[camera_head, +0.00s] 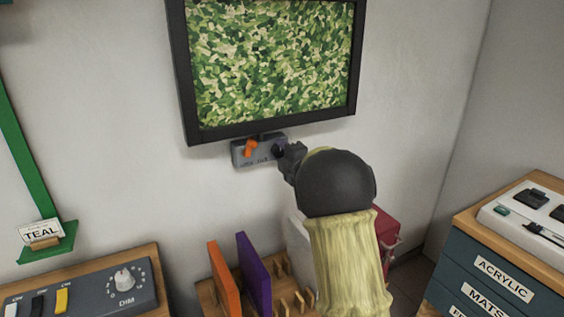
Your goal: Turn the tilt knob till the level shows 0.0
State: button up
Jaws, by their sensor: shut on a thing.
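A small grey unit (242,155) hangs on the wall under the framed picture. It has an orange piece (251,147) on its front and a dark round knob (278,151) at its right end. My gripper (285,155) is at this right end, shut on the knob, and partly covers it. My forearm hides the area below and to the right. I cannot read any level number in this view.
The dark-framed leafy green picture (270,60) slants up to the right in this view. Below stand an orange panel (224,278) and a purple panel (254,272) in a wooden rack. A DIM dial box (90,292) is lower left; a teal drawer cabinet (490,265) is right.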

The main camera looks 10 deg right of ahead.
dwell(0.3)
jog(key=shift+f, duration=0.1)
jog(key=o, duration=1)
jog(key=shift+c, duration=0.2)
jog(key=b+v, duration=0.1)
jog(key=v, duration=1.6)
jog(key=shift+s+b, duration=0.2)
jog(key=shift+b, duration=0.15)
